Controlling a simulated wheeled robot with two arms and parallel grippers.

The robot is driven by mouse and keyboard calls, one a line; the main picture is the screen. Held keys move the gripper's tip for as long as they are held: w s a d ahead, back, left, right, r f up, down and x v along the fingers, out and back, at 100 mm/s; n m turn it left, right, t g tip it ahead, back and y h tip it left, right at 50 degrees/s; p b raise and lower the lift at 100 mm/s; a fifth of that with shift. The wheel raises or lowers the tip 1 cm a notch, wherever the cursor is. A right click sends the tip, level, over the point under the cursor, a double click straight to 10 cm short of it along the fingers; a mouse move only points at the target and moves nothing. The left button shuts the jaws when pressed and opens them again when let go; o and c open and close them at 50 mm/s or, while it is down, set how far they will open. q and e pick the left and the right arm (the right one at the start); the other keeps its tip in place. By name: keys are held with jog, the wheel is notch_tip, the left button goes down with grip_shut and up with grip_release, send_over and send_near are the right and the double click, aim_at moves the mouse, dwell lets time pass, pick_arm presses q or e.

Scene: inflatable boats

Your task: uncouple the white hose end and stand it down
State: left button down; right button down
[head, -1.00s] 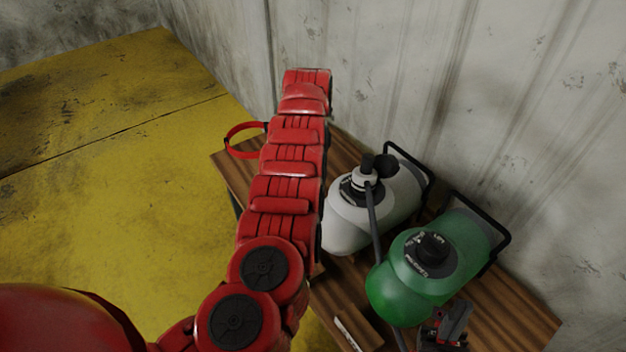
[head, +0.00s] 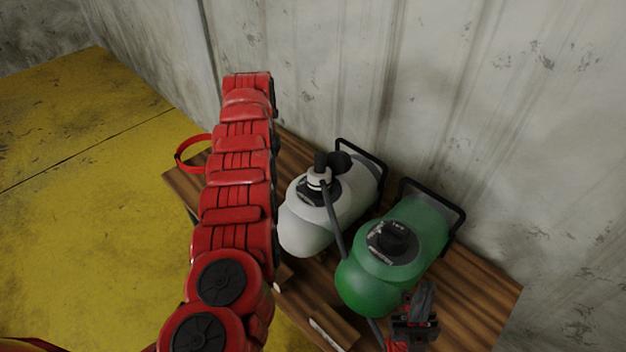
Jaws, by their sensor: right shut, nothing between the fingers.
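The white hose end (head: 319,180) sits on the black cap of the white bottle-shaped pump (head: 307,222), with a black piece at its top. A grey hose (head: 334,225) runs from it down between the two pumps. It looks seated on the cap, but I cannot tell how firmly. My right gripper (head: 427,292) is at the lower right, beside the near end of the green pump (head: 385,270). It is shut and empty, apart from the white hose end. A red arm of mine rises left of the pumps; my left gripper does not show.
Both pumps rest on a brown wooden bench (head: 480,297) against a pale, stained wall (head: 480,110). Black handles (head: 362,158) stand up at their far ends. A red band (head: 188,153) juts from the bench's left end. The yellow floor (head: 85,210) to the left is clear.

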pick_arm(q)
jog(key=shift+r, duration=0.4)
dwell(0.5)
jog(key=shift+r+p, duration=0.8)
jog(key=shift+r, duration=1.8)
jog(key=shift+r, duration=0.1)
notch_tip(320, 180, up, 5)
jog(key=p, duration=0.3)
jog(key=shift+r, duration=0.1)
